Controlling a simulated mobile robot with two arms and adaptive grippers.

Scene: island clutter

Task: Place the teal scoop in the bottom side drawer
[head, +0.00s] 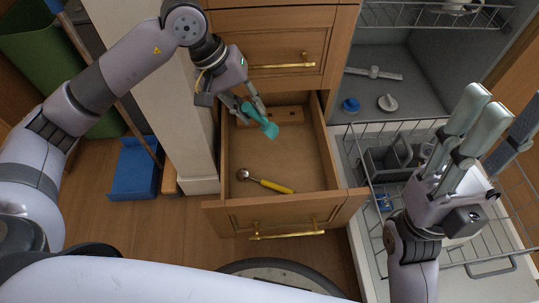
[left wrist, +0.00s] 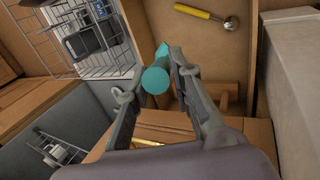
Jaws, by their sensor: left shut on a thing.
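The teal scoop (head: 267,128) is held by my left gripper (head: 247,106), above the back part of the open bottom drawer (head: 290,210). In the left wrist view the scoop (left wrist: 155,80) sits between the two fingers of the left gripper (left wrist: 158,72), its round end toward the camera. The scoop appears to hang above the drawer floor; the exact height cannot be told. My right gripper (head: 497,115) is at the right, over the dishwasher rack, fingers spread and empty.
A yellow-handled scoop (head: 270,185) lies in the drawer, and a wooden piece (head: 285,115) is at its back. A closed drawer (head: 275,50) is above. An open dishwasher with a wire rack (head: 400,250) stands right. The drawer's middle is clear.

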